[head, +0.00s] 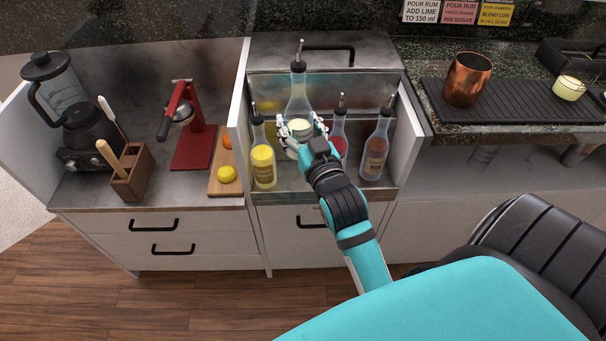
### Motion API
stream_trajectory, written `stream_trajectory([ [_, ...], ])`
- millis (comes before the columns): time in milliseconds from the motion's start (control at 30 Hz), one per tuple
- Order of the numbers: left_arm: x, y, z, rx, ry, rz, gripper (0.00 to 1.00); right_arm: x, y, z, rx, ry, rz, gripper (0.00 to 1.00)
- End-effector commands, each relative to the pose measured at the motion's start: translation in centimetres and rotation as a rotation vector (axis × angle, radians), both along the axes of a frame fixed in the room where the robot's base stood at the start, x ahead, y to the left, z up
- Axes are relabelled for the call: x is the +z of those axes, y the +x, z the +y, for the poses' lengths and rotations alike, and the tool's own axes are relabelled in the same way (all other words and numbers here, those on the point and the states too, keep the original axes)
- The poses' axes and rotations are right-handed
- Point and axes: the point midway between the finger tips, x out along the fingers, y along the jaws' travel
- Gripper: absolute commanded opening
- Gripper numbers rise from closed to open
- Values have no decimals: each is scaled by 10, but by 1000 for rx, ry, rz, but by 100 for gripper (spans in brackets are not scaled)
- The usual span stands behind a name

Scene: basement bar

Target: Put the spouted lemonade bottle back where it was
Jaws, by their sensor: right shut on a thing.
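My right gripper (301,135) is shut on a clear spouted bottle (298,93) with a pale yellowish lower part, which I take as the lemonade bottle. The bottle is upright, its metal pourer pointing up, at the open bottle well (321,196) in the counter. My fingers are around its lower body and hide its base, so I cannot tell whether it touches the well floor. A yellow spouted bottle (263,166) stands left of it. A red one (339,138) and a brownish-red one (376,150) stand to its right. My left gripper is not in view.
White side walls (408,139) bound the well, and a metal lid with a black handle (330,50) is behind it. A cutting board with citrus (221,184), a red press (190,135) and a blender (68,105) stand left. A copper mug (467,78) stands right.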

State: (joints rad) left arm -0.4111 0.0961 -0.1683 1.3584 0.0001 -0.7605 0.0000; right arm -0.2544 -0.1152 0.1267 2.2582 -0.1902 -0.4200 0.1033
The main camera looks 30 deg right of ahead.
Motion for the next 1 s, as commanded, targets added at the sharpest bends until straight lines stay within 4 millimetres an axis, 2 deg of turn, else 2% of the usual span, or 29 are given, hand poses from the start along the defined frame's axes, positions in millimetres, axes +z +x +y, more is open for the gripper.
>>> stream_trajectory([
  [33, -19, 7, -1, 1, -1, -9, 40, -22, 8, -8, -19, -2, -11, 0],
  [200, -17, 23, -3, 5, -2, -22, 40, -38, 23, -27, -68, -7, -7, 0],
  [333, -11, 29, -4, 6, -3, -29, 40, -46, 27, -34, -84, -7, -2, 0],
  [600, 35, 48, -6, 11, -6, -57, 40, -92, 28, -35, -87, -8, 2, 0],
  [767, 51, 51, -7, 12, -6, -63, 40, -104, 28, -35, -86, -8, -2, 0],
  [1000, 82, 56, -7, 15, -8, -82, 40, -135, 28, -35, -86, -7, -1, 0],
])
